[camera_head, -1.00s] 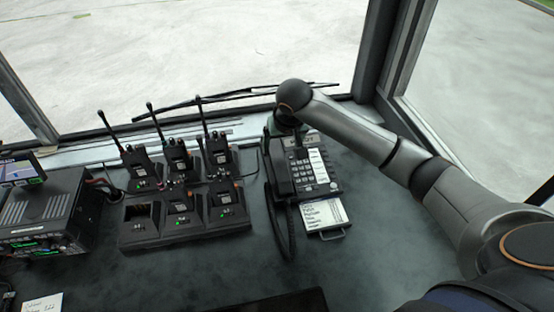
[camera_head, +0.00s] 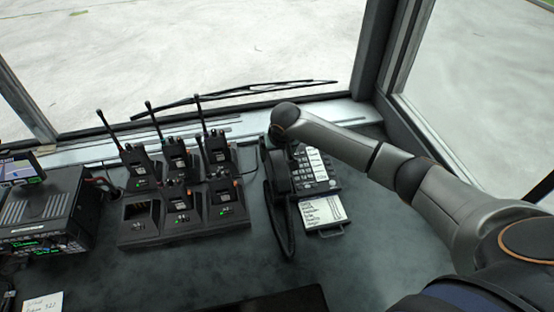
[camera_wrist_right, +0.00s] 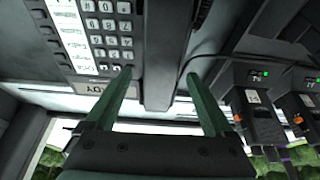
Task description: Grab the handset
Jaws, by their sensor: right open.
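The black desk phone (camera_head: 320,172) sits on the dark desk, with its keypad to the right of the handset. The handset (camera_head: 279,172) lies along the phone's left side, and a dark cord loops down from it. My right gripper (camera_wrist_right: 157,88) is open. Its two green fingers stand either side of the handset (camera_wrist_right: 166,50) in the wrist view, near its end. In the head view my right wrist is over the phone's far end and hides the fingertips. Contact with the handset cannot be told. My left gripper is not in view.
A charger rack (camera_head: 160,238) with several radios (camera_head: 140,168) stands close left of the phone. A console (camera_head: 42,215) is at far left. A printed card (camera_head: 323,211) lies at the phone's near edge. The window frame (camera_head: 375,50) rises behind. The front desk is mostly clear.

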